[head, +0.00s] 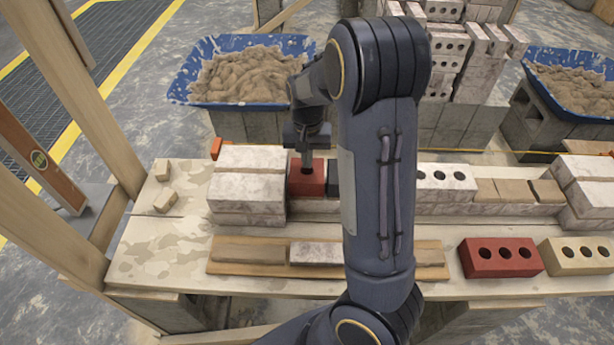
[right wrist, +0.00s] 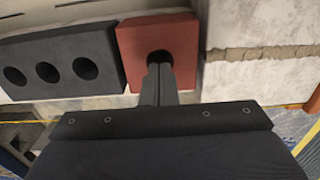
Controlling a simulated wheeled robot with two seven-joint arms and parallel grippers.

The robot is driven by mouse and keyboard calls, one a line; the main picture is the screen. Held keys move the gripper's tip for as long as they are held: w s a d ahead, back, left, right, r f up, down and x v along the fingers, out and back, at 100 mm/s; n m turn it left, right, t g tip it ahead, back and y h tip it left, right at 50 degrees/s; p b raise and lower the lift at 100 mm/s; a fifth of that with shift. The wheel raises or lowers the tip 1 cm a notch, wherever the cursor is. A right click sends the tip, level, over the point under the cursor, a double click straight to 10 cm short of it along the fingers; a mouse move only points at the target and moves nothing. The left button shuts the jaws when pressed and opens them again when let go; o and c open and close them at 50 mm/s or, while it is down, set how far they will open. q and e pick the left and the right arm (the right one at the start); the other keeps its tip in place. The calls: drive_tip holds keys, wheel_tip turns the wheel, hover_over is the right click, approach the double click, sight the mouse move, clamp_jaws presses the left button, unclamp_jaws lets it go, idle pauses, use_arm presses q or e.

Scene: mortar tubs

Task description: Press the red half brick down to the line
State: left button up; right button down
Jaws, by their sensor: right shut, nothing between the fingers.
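The red half brick (head: 300,187) sits in the wall course between the pale stacked bricks at left and a dark brick (head: 332,182). It also shows in the right wrist view (right wrist: 182,36), with a round hole in its top. My right gripper (head: 307,166) is shut and empty, pointing down over the half brick. In the right wrist view its fingertips (right wrist: 160,72) overlap the hole; I cannot tell whether they touch the brick. A thin yellow-orange line (head: 480,151) runs behind the wall at right; my arm hides part of it. My left gripper is not in view.
Pale stacked bricks (head: 248,190) rise left of the half brick. A plank with pale bricks (head: 235,253) lies in front. A loose red brick (head: 500,258) and a tan brick (head: 580,256) lie at right. Blue mortar tubs (head: 250,103) stand behind.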

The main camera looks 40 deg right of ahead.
drive_tip(key=shift+f+b, duration=0.5)
drive_tip(key=shift+f, duration=0.7)
idle(1.9)
wheel_tip(320, 180, up, 5)
drive_tip(key=p, duration=0.4)
drive_tip(key=shift+r+p, duration=0.1)
drive_tip(key=shift+p, duration=0.25)
idle(0.5)
